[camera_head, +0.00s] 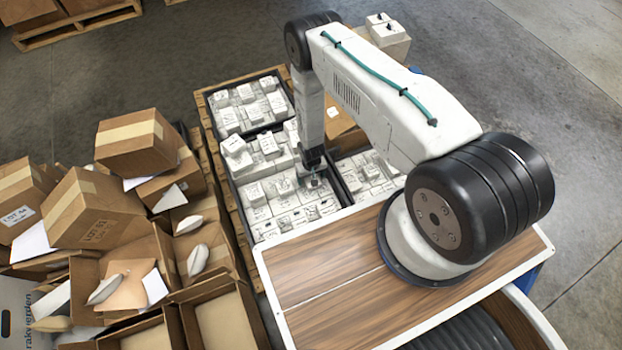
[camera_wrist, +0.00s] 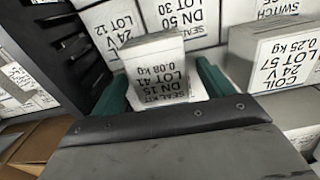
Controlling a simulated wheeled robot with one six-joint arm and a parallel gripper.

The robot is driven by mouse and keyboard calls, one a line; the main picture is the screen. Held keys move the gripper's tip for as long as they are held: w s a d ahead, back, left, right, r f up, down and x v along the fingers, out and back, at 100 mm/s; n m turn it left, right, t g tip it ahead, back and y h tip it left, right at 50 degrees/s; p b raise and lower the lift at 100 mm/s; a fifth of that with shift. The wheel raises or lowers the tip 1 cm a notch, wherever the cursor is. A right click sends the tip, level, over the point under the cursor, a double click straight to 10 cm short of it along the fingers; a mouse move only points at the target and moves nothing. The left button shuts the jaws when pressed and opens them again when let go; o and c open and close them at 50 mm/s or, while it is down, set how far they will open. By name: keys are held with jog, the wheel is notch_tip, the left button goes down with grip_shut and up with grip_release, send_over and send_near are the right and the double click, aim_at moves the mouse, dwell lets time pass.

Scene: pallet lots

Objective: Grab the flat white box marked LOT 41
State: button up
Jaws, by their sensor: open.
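A small white box (camera_wrist: 158,52) stands between my gripper's green fingers in the wrist view. Its upside-down label reads SEAL KIT, DN 15, 0.08 kg and a lot number that looks like LOT 41; the last digit is hard to read. My gripper (camera_wrist: 163,84) is open, one finger on each side of this box. I cannot tell whether the fingers touch it. The box's lower part is hidden by my gripper body. In the head view my gripper (camera_head: 314,178) is down among white boxes in a dark tray; the LOT 41 box cannot be singled out there.
A dark tray wall (camera_wrist: 75,45) is at left. Brown cartons (camera_head: 100,210) crowd the head view's left.

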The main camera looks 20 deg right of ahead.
jog(key=c, duration=1.1)
